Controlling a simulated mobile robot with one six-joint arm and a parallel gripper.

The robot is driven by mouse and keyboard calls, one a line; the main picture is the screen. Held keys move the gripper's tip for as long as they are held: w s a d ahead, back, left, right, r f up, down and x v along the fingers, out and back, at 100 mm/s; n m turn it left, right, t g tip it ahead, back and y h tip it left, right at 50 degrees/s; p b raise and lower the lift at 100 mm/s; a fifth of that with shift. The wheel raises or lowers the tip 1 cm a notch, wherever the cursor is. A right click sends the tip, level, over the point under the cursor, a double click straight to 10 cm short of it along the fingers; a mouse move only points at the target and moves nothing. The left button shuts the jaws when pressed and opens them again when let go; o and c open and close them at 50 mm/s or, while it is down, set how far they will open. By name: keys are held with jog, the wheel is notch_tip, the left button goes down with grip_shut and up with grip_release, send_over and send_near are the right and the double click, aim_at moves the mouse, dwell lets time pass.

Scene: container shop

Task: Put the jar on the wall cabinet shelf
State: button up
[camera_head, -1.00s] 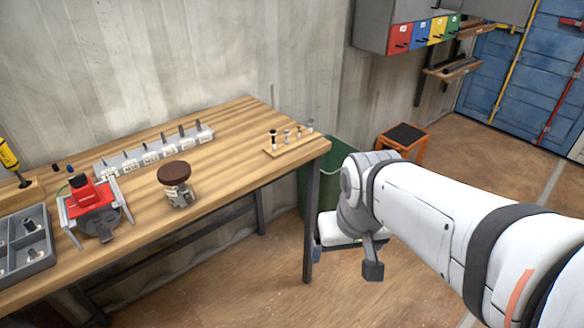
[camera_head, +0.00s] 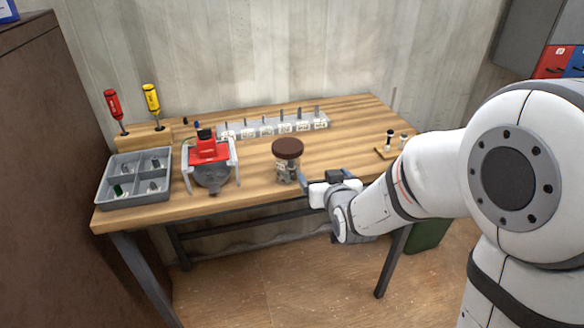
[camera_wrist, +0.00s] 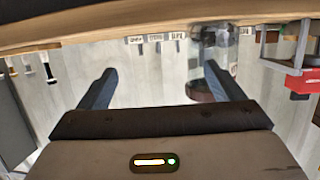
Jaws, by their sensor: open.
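The jar (camera_head: 287,168) is clear, with a brown lid and small parts inside. It stands upright near the front edge of the workbench. My gripper (camera_head: 322,187) is just right of the jar at the bench's front edge. In the wrist view, which looks inverted, the open fingers (camera_wrist: 160,84) have nothing between them. The jar (camera_wrist: 212,50) shows there beyond the right finger, its lid partly hidden by that finger. A grey wall cabinet (camera_head: 520,38) is partly in view at upper right; its shelf cannot be made out.
On the wooden workbench (camera_head: 245,190), a red clamp-like device (camera_head: 210,152) stands left of the jar. A grey divided tray (camera_head: 137,195) and screwdrivers (camera_head: 152,104) are farther left. A rack of labelled slots (camera_head: 270,128) lies behind the jar. A small peg board (camera_head: 386,153) is at right.

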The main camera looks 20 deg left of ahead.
aim_at(293, 170)
jog(key=a+y, duration=0.1)
jog(key=a, duration=0.1)
jog(key=a+t+y, duration=0.1)
jog(key=a, duration=0.1)
jog(key=s+a+n+t, duration=0.1)
jog(key=a, duration=0.1)
jog(key=shift+a+f+y, duration=0.2)
jog(key=shift+a+y, duration=0.2)
jog(key=p+x, duration=0.1)
jog(key=x, duration=0.6)
jog(key=shift+w+a, duration=0.1)
jog(key=shift+a, duration=0.25)
jog(key=shift+c, duration=0.2)
